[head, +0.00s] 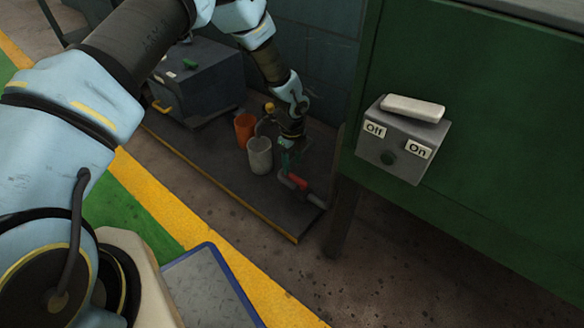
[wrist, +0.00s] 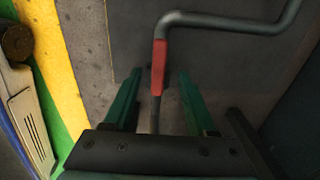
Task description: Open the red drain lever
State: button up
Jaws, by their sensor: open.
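The red drain lever shows in the head view (head: 297,181) as a short red grip on a grey bent pipe, low down near the dark platform's end. In the wrist view its red grip (wrist: 158,66) lies between the tips of my gripper's two green fingers, with a gap on each side. A grey rod runs from the grip back toward the palm. My gripper (wrist: 159,76) is open and holds nothing; in the head view it points down just above the lever (head: 289,164). I cannot tell the exact depth between fingers and grip.
An orange cup (head: 244,127) and a pale cup (head: 259,155) stand left of my gripper. A grey box (head: 197,78) sits behind them on the dark platform (head: 225,180). A green cabinet with an Off/On switch box (head: 403,140) stands close on the right.

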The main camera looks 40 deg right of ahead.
aim_at(292, 175)
notch_tip(292, 175, up, 6)
jog(key=p, duration=0.1)
jog(key=shift+r, duration=0.1)
dwell(0.5)
jog(key=w+a+r+n, duration=0.4)
jog(key=a+r+n, duration=0.15)
jog(key=a, duration=0.25)
jog(key=w+a+r+n, duration=0.4)
jog(key=a+r+n, duration=0.1)
jog(key=a+r, duration=0.25)
jog(key=w+a+r+n, duration=0.4)
jog(key=a+r+n, duration=0.15)
jog(key=a, duration=0.25)
jog(key=s+a+r+n+t, duration=0.1)
jog(key=s+a+r+n, duration=0.2)
jog(key=a+n, duration=0.3)
jog(key=s+a+r+n, duration=0.3)
jog(key=a+r+n, duration=0.1)
jog(key=a, duration=0.4)
jog(key=s+a+r+n+t, duration=0.1)
jog(key=s+a+r+n, duration=0.15)
jog(key=a+n, duration=0.35)
notch_tip(292, 175, up, 37)
jog(key=a+p, duration=0.1)
jog(key=p, duration=3.5)
jog(key=shift+s+a, duration=0.2)
jog(key=shift+s, duration=0.05)
